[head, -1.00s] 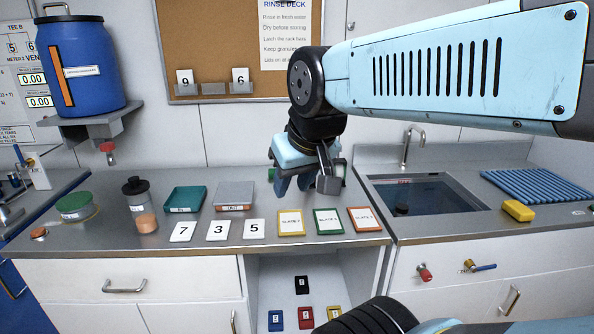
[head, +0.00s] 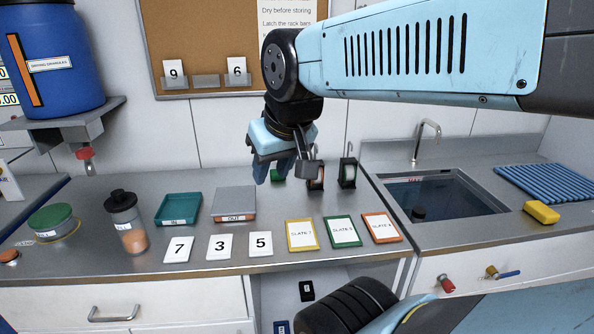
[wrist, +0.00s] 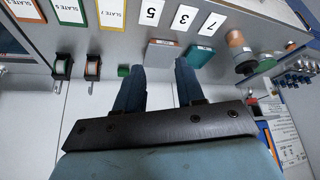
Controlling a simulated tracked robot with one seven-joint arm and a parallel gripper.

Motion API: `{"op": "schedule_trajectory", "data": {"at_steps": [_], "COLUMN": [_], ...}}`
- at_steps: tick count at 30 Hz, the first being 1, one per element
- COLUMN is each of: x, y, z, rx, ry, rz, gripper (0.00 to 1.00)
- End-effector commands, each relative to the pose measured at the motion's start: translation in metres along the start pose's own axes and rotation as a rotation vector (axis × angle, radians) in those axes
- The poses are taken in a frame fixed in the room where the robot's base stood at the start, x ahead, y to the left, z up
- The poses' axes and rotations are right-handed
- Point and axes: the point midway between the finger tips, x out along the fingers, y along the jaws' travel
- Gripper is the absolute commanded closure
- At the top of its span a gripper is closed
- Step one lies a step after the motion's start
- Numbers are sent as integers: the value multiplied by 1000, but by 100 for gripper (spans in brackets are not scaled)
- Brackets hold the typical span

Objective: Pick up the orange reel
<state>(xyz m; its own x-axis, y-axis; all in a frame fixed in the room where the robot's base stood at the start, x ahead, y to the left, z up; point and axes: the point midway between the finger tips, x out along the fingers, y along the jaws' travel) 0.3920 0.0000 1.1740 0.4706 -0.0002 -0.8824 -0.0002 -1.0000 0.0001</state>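The orange reel (head: 316,177) stands in a dark holder at the back of the counter, partly covered by my wrist in the head view. It also shows in the wrist view (wrist: 93,68), left of my fingers. A similar reel with green (head: 347,173) stands to its right. My gripper (head: 271,172) hangs above the back of the counter, left of the orange reel in the head view. Its two blue fingers are apart with nothing between them in the wrist view (wrist: 158,88). It does not touch the reel.
A small green item (head: 278,175) is beside my fingers, partly hidden. A grey OUT tray (head: 234,203), teal IN tray (head: 178,208), number cards and framed slates (head: 302,235) lie in front. A dark-lidded jar (head: 127,222) stands left; the sink (head: 440,197) is right.

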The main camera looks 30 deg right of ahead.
Motion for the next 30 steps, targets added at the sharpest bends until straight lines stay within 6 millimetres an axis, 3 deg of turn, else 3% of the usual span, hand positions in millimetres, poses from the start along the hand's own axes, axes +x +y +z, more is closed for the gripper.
{"op": "schedule_trajectory", "data": {"at_steps": [13,17,23,30], "x": [0,1,12,38], "y": [0,4,23,75], "z": [0,-10,-54,-117], "rx": [0,12,65,144], "ry": [0,-4,-22,-48], "rz": [0,8,42,88], "gripper": [62,62,62,62]}}
